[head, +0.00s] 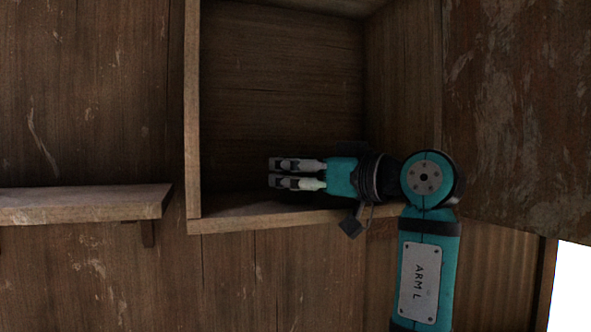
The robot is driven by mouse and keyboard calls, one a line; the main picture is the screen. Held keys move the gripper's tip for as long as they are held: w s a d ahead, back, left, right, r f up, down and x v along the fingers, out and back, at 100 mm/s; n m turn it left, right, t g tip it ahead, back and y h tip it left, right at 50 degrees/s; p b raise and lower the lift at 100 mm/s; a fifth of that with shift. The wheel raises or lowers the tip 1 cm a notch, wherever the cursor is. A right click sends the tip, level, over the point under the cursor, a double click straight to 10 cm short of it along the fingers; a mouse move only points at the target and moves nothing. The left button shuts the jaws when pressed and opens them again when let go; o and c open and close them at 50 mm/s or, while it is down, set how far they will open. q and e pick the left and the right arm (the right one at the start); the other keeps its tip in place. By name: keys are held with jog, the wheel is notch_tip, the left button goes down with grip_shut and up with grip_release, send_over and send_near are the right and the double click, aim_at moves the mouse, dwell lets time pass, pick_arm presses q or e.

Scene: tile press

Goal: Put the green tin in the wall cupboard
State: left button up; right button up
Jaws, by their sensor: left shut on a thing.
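The wall cupboard (192,110) is a dark wooden box, open at the front. Its wooden door (515,110) stands open on the right. My left gripper (270,174) is at the cupboard opening, just above its bottom board (260,217), with its fingers pointing left. Its two grey fingers lie close together, one above the other. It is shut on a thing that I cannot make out. A pale greenish patch shows at the lower finger. I cannot make out the green tin anywhere in this view. My right gripper is not in view.
A wooden shelf (80,204) juts from the plank wall to the left of the cupboard. The upper part of the cupboard looks empty. My left arm comes up from below, close to the open door and the cupboard's right side.

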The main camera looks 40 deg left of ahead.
pick_arm(q)
jog(key=shift+d+f, duration=0.1)
jog(key=o, duration=1.4)
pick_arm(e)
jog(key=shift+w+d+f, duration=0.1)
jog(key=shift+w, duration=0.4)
pick_arm(q)
jog(key=shift+r, duration=0.25)
jog(key=shift+w+d+f+b, duration=0.15)
jog(key=shift+d+b, duration=0.9)
jog(key=shift+d, duration=1.95)
jog(key=shift+w+d+r+b, duration=0.15)
jog(key=shift+d+b, duration=0.85)
jog(key=shift+d, duration=2)
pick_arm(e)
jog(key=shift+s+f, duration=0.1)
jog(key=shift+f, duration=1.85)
pick_arm(q)
jog(key=shift+f, duration=0.15)
